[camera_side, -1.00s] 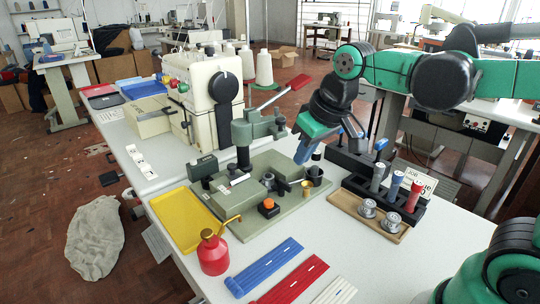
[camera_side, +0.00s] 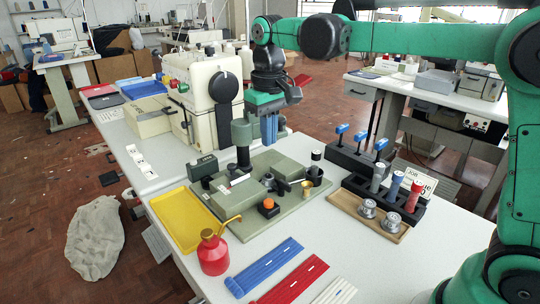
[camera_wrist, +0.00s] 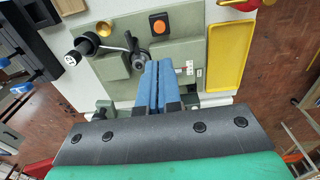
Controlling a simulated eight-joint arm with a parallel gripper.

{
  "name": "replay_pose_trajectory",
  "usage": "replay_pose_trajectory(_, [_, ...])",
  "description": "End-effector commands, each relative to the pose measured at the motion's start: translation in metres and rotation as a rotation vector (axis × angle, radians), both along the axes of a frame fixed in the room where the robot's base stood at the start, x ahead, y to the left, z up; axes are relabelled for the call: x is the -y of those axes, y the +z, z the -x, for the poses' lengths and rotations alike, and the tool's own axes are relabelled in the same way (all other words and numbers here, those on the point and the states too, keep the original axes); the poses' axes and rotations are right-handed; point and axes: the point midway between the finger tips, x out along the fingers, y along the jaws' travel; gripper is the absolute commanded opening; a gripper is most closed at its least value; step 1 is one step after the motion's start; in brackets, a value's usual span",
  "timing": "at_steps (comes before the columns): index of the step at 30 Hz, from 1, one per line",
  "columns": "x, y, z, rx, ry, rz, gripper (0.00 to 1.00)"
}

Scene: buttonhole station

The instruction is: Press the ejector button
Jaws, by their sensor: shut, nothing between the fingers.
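An orange button (camera_side: 268,203) on a black square base sits near the front edge of the green fixture plate (camera_side: 245,232). It is the only plain push button I can make out there, and it also shows at the top of the wrist view (camera_wrist: 159,25). My gripper (camera_side: 269,141) points down with its blue fingers together and empty. It hangs above the back part of the fixture, behind the button and apart from it. In the wrist view the closed fingertips (camera_wrist: 158,64) lie below the button, beside a dark clamp lever (camera_wrist: 138,55).
A brass cup (camera_side: 306,185) and a black-topped post (camera_side: 315,168) stand right of the button. A yellow tray (camera_side: 183,238) and red oil can (camera_side: 212,256) lie left and front. The sewing machine (camera_side: 205,85) stands behind. A black tool rack (camera_side: 350,160) is at right.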

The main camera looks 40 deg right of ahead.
Motion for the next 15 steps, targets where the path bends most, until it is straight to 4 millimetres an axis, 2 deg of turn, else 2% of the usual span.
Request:
replay_pose_trajectory(4, [0.0,-0.005,0.0,0.001,0.0,0.0,0.0])
replay_pose_trajectory(8, [0.001,-0.022,-0.001,0.001,0.0,0.0,0.0])
replay_pose_trajectory(15, [0.002,-0.07,-0.003,0.001,0.0,0.0,0.0])
